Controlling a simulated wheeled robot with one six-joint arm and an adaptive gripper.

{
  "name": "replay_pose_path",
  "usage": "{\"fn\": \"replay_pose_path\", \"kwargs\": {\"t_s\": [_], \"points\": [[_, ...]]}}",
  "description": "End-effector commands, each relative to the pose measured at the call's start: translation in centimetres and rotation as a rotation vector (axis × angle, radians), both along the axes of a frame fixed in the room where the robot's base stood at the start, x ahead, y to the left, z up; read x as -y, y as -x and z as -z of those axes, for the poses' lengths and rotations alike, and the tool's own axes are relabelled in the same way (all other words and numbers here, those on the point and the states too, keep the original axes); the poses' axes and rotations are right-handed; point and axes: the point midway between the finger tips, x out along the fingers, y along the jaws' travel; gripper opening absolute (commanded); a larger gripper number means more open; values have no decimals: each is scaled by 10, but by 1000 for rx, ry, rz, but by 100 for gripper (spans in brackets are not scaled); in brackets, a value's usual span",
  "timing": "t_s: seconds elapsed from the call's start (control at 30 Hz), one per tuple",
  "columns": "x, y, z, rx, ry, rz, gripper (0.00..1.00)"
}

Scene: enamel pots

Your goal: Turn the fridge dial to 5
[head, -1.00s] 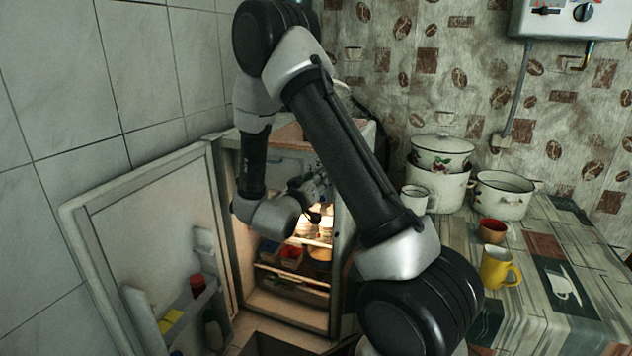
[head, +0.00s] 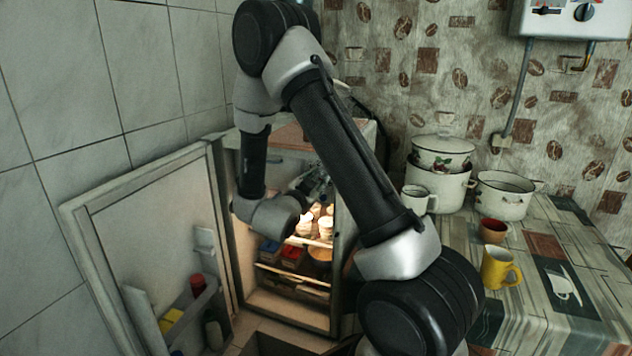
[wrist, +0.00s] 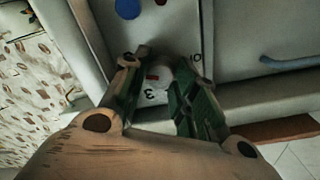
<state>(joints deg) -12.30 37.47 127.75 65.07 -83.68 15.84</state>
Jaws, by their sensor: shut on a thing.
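In the head view my gripper (head: 316,184) reaches into the upper part of the open fridge (head: 285,303), and the dial cannot be made out there. My arm hides part of the fridge opening.
The fridge door (head: 150,245) stands open at the left, with items in its shelf. Lit fridge shelves hold several foods below my gripper. At the right, a table (head: 540,235) carries enamel pots (head: 503,195), a white mug (head: 416,198) and a yellow mug (head: 497,268).

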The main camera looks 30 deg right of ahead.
Motion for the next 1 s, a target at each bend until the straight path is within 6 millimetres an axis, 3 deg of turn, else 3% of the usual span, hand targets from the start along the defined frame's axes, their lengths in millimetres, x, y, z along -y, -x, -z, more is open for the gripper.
{"fn": "replay_pose_path", "kwargs": {"t_s": [0.4, 1.0], "points": [[0, 0, 1, 185, -147, 0, 5], [0, 0, 1, 227, -181, 1, 5]]}}
